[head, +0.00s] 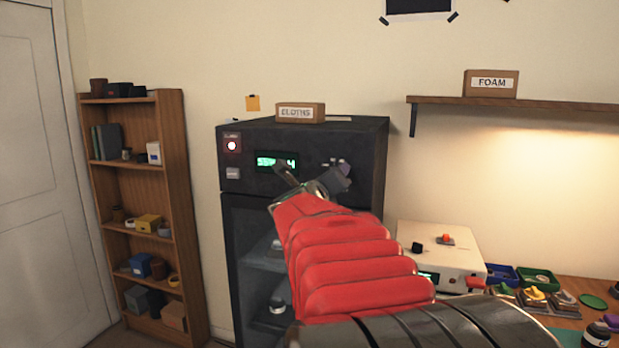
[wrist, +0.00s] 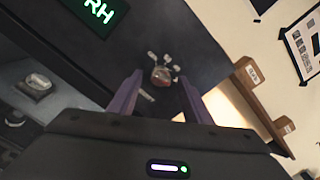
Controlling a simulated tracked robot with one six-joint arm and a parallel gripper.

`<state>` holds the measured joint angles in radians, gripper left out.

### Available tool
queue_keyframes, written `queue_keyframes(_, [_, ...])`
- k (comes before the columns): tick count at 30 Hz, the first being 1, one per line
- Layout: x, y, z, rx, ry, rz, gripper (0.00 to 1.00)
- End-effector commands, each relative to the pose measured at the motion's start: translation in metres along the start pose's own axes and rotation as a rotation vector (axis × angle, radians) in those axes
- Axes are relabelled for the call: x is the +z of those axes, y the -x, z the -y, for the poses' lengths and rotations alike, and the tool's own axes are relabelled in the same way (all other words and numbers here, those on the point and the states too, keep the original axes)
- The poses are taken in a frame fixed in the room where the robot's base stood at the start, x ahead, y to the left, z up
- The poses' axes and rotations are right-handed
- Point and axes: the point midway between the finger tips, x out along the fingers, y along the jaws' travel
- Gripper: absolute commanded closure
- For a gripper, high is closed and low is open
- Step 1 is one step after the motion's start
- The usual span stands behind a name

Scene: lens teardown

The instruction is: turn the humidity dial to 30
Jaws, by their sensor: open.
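The humidity dial (wrist: 161,76) is a small round knob with light marks around it on the dark front of the cabinet (head: 290,140). In the wrist view it shows between the two purple-grey fingers of my gripper (wrist: 160,92), which is open and empty. I cannot see contact, and the dial's setting is too small to read. In the head view my gripper (head: 311,177) is in front of the panel and mostly hides the dial. The green display (head: 264,160) is partly covered by a finger; the wrist view shows "RH" on it (wrist: 98,10).
A lit button (head: 232,146) is at the panel's upper left. A box labelled CLOTHS (head: 300,112) sits on the cabinet. A wall shelf (head: 520,103) holds a FOAM box (head: 490,83). A white device (head: 440,250) and a cluttered bench lie to the right; a bookcase (head: 178,150) stands left.

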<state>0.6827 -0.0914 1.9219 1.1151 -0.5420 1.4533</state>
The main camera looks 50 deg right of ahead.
Motion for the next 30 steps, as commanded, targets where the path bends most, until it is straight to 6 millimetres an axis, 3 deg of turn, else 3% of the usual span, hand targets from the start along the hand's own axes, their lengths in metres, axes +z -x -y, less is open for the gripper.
queue_keyframes(24, [-0.001,0.109,-0.002,0.003,0.0,0.001,0.55])
queue_keyframes(30, [-0.002,0.125,-0.002,0.003,0.001,-0.001,0.55])
